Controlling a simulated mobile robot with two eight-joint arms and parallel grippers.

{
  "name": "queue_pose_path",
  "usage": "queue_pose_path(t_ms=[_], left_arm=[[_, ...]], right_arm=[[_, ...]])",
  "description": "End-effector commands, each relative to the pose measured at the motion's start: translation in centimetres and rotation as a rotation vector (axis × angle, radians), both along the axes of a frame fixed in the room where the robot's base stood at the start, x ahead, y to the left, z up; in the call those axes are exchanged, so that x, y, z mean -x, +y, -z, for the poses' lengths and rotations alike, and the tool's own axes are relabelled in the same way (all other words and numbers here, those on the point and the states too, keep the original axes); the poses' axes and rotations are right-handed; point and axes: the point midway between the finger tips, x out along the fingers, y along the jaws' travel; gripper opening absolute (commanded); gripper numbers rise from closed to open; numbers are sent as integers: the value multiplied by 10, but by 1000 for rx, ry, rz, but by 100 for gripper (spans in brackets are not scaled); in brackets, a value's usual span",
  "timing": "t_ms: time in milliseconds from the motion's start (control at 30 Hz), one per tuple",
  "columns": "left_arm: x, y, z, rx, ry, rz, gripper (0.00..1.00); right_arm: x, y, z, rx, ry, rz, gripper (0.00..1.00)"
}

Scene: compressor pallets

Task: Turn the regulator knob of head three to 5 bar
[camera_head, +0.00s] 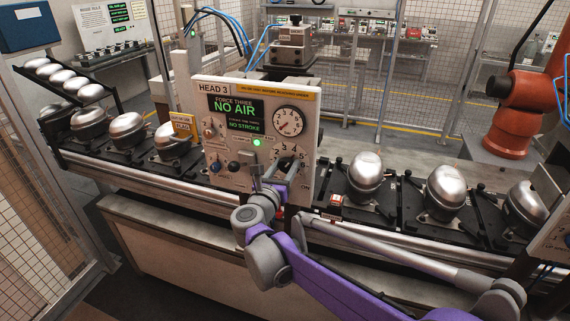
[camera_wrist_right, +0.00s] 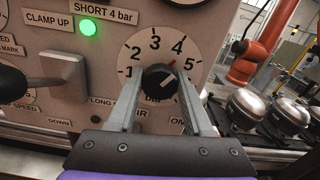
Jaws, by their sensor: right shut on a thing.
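The head three panel (camera_head: 222,150) stands at the middle of the head view, reading "NO AIR" and "NO STROKE". Its round gauge (camera_head: 290,121) has a red needle toward the lower left. In the right wrist view the black regulator knob (camera_wrist_right: 158,79) sits on a white dial (camera_wrist_right: 140,57) numbered 1 to 5. A red mark at the knob's upper right lies roughly toward 4. My right gripper (camera_wrist_right: 160,88) is shut on the knob, one finger on each side; it also shows in the head view (camera_head: 284,168), covering the knob. My left gripper is not in view.
A lit green lamp (camera_wrist_right: 87,27) and a grey lever (camera_wrist_right: 65,72) sit left of the dial. Silver compressor domes (camera_head: 366,170) stand on the line right of the panel, with more at left. An orange robot arm (camera_head: 520,100) stands at the back right.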

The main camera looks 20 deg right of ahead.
Motion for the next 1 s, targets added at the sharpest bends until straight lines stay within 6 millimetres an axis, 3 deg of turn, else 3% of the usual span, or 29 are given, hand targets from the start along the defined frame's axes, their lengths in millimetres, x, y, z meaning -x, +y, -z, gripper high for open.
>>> queue_pose_path(t_ms=[500,1000], left_arm=[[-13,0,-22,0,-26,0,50],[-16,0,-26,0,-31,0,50]], right_arm=[[0,0,-1,-315,-212,-1,0],[1,0,0,-393,-264,-1,0]])
